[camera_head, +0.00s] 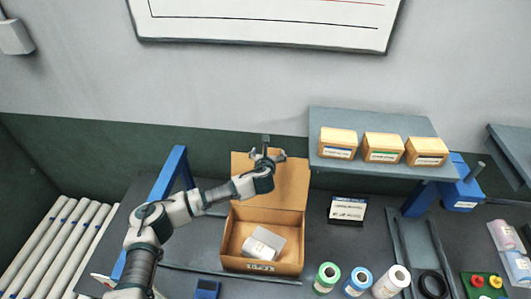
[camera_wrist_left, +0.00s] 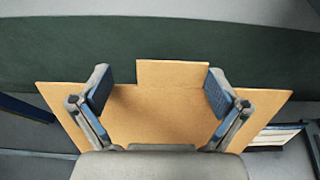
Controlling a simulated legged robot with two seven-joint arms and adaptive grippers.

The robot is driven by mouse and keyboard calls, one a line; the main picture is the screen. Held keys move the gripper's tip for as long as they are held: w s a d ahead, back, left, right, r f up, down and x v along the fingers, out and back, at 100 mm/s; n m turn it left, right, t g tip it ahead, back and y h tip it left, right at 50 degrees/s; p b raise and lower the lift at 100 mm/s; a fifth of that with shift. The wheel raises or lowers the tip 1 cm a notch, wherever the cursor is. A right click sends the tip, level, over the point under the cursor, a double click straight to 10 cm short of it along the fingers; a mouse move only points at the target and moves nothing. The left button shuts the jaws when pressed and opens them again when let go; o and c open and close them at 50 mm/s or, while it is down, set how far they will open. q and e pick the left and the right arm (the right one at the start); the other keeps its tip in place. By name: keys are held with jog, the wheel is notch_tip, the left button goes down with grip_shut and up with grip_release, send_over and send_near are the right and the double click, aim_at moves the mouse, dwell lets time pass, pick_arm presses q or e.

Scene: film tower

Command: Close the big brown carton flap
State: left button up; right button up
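The brown carton (camera_head: 237,263) stands on the dark table with its big flap (camera_head: 290,182) raised upright at the back. A white roll (camera_head: 262,244) and a clear or grey piece beside it lie inside the carton. My left gripper (camera_head: 267,155) is at the upper part of the flap, in front of it. In the left wrist view the flap (camera_wrist_left: 165,110) spreads between and behind the open fingers of my left gripper (camera_wrist_left: 160,90), with its tab reaching up between them. I cannot tell whether the fingers touch it. My right gripper is not in view.
A shelf (camera_head: 320,115) with several small boxes hangs at the right of the flap. A small labelled box (camera_head: 347,210) and several film rolls (camera_head: 358,281) stand right of the carton. A blue post (camera_head: 170,175) and a roller conveyor (camera_head: 50,245) are at the left.

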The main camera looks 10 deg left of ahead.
aim_at(277, 152)
pick_arm(q)
jog(key=d, duration=0.3)
jog(key=shift+s+d+r, duration=0.1)
jog(key=shift+r, duration=0.05)
jog(key=c, duration=1.3)
jog(key=shift+a, duration=0.3)
jog(key=c, duration=0.4)
jog(key=a, duration=0.3)
jog(key=shift+s, duration=0.4)
jog(key=shift+s+a+r+t, duration=0.15)
jog(key=shift+s+t, duration=0.45)
jog(key=shift+s, duration=0.35)
jog(key=s+d+t, duration=0.2)
jog(key=s+t, duration=0.1)
jog(key=s, duration=0.9)
jog(key=shift+s+r+p, duration=0.15)
jog(key=shift+r+p, duration=0.15)
jog(key=shift+r, duration=0.1)
jog(key=o, duration=1.5)
jog(key=shift+o, duration=1)
jog(key=shift+a, duration=0.1)
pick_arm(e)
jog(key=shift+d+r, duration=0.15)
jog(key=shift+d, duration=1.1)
